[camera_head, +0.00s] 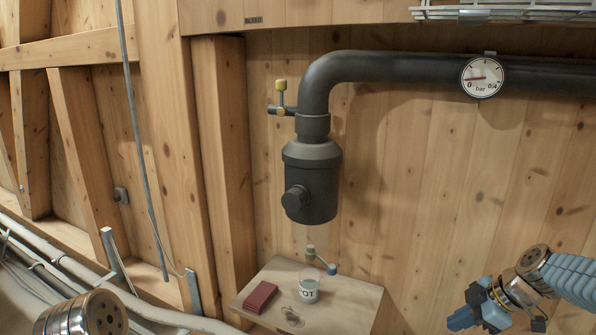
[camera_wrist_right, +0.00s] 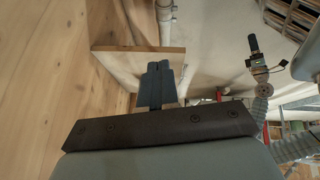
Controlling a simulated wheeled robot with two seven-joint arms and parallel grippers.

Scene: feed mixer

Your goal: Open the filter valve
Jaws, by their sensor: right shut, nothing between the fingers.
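The dark filter housing (camera_head: 311,185) hangs below a bent black pipe on the wooden wall in the head view. Another small valve with a yellow knob (camera_head: 281,86) sits on a stub left of the pipe. I cannot tell from the picture which one the task names. My right gripper (camera_head: 461,318) is low at the right, apart from both valves. Its fingers show shut and empty in the right wrist view (camera_wrist_right: 159,68). My left gripper is out of view.
A pressure gauge (camera_head: 482,77) is on the pipe. A wooden post (camera_head: 226,170) stands left of the filter.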

